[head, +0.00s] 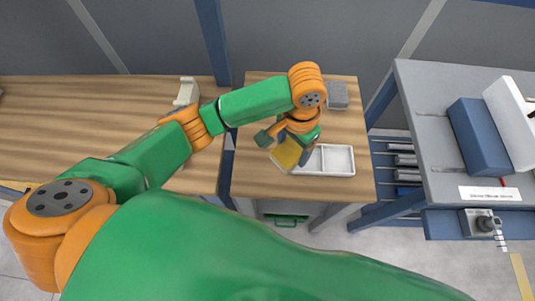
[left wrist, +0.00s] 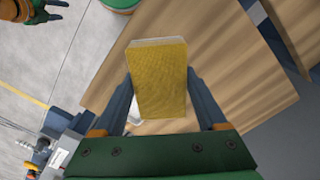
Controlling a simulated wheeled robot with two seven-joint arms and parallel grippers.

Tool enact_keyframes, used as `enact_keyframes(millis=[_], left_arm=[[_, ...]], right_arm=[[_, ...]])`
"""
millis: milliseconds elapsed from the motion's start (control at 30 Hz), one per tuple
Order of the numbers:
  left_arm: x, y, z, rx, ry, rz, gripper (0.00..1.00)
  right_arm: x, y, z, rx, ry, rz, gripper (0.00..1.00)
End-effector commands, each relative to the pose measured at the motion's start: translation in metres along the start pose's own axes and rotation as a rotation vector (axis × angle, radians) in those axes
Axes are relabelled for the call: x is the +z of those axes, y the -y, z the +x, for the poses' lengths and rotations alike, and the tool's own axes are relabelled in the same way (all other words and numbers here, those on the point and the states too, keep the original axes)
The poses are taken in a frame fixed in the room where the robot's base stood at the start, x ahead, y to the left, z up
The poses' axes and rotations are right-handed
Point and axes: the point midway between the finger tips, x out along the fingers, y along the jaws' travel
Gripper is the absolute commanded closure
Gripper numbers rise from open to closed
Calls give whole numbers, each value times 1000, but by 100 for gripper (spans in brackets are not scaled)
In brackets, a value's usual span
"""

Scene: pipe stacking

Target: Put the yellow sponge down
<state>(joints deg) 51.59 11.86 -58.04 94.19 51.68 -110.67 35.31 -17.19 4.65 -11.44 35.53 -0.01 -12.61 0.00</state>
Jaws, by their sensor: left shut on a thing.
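The yellow sponge (head: 285,154) is held by my left gripper (head: 292,150) over the small wooden table (head: 260,183), at the left end of a white tray (head: 353,160). The left wrist view shows the sponge (left wrist: 160,82) upright between the two dark fingers of my left gripper (left wrist: 160,95), which are shut on it. The sponge covers part of the tray in both views. Whether it touches the tray or the table is not clear. What looks like my right gripper (left wrist: 38,10) is at the top left of the left wrist view, cut by the edge; its opening is unclear.
A grey box (head: 337,95) sits behind the tray. A longer wooden table (head: 85,110) stands to the left, with a pale object (head: 187,92) on it. A grey workbench (head: 430,105) with a blue block (head: 480,137) stands to the right. The small table's front left is bare.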

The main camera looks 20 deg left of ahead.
Motion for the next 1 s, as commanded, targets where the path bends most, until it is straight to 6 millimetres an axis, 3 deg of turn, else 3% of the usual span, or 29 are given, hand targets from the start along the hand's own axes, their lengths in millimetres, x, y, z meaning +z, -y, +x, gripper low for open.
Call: enact_keyframes(millis=[33, 200, 367, 500, 867, 900, 1000], left_arm=[[9, 16, 3, -4, 6, -6, 70], [21, 40, 44, -2, 5, -3, 70], [28, 55, 64, -2, 4, -4, 70], [27, 54, 91, 0, 1, -1, 70], [26, 54, 97, -1, -1, 0, 70], [26, 54, 98, -1, -1, 0, 23], [26, 54, 97, -1, -1, 0, 0]], right_arm=[[-1, 0, -8, 0, 0, 0, 50], [-1, 1, -8, -1, 0, 0, 50], [-1, 1, -8, -2, 0, 0, 50], [-1, 1, -4, -2, 0, 0, 50], [-1, 1, -3, -2, 0, 0, 50], [-1, 1, -3, -2, 0, 0, 50], [-1, 1, -3, -2, 0, 0, 50]])
